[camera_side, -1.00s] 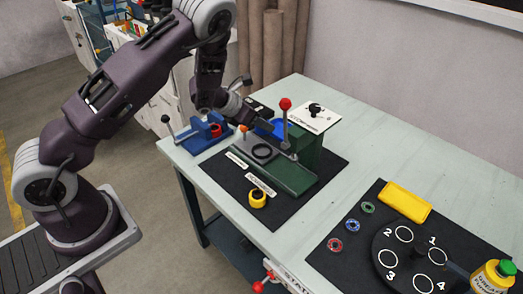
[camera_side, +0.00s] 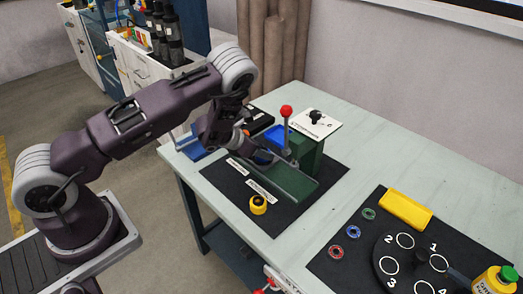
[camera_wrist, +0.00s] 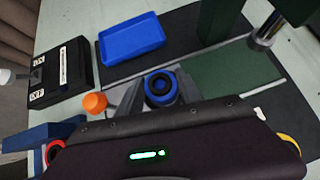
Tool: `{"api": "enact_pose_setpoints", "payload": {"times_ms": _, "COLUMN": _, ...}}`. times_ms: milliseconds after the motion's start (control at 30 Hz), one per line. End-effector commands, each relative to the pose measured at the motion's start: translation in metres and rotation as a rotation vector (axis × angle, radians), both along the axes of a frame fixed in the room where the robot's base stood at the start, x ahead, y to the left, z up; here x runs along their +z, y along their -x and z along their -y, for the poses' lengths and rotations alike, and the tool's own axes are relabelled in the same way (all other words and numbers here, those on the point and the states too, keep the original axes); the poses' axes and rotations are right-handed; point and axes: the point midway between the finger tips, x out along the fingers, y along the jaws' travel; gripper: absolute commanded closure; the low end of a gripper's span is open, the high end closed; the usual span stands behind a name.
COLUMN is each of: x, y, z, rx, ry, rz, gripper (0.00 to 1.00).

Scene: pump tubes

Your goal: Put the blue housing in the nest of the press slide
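The blue housing (camera_wrist: 160,88), a blue ring with a dark middle, sits between the fingers of my gripper (camera_wrist: 158,97) in the wrist view. The fingers appear closed around it. The green press slide (camera_wrist: 235,75) runs beneath and to the right; it also shows in the side view (camera_side: 292,184). In the side view my gripper (camera_side: 238,150) is over the slide's left end and hides the nest. The wrist view does not clearly show whether the housing touches the nest.
An orange knob (camera_wrist: 95,103) stands just left of the gripper. A blue tray (camera_wrist: 132,45) lies behind the slide. The red-knobbed press lever (camera_side: 287,130) rises close on the right. A blue fixture (camera_side: 190,148) is at left, a yellow ring (camera_side: 258,205) in front.

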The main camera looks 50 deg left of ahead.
Motion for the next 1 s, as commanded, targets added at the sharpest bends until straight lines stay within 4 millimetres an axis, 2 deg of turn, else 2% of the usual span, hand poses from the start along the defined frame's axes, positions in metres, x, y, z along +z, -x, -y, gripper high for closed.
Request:
{"api": "enact_pose_setpoints", "payload": {"times_ms": 33, "x": -0.007, "y": 0.003, "z": 0.001, "rx": -0.001, "ry": -0.002, "rz": -0.016, "gripper": 0.5}}
{"api": "enact_pose_setpoints", "payload": {"times_ms": 100, "x": -0.007, "y": 0.003, "z": 0.001, "rx": -0.001, "ry": -0.003, "rz": -0.019, "gripper": 0.36}}
{"api": "enact_pose_setpoints", "payload": {"times_ms": 267, "x": -0.003, "y": 0.003, "z": 0.001, "rx": -0.003, "ry": -0.003, "rz": -0.02, "gripper": 0.36}}
{"api": "enact_pose_setpoints", "payload": {"times_ms": 367, "x": 0.009, "y": 0.011, "z": -0.001, "rx": 0.0, "ry": -0.002, "rz": -0.021, "gripper": 0.36}}
{"api": "enact_pose_setpoints", "payload": {"times_ms": 700, "x": 0.072, "y": 0.07, "z": -0.011, "rx": 0.001, "ry": -0.001, "rz": -0.013, "gripper": 0.36}}
{"api": "enact_pose_setpoints", "payload": {"times_ms": 800, "x": 0.083, "y": 0.08, "z": -0.012, "rx": 0.001, "ry": -0.001, "rz": -0.012, "gripper": 0.36}}
{"api": "enact_pose_setpoints", "payload": {"times_ms": 1000, "x": 0.089, "y": 0.087, "z": -0.013, "rx": -0.001, "ry": -0.002, "rz": -0.012, "gripper": 0.36}}
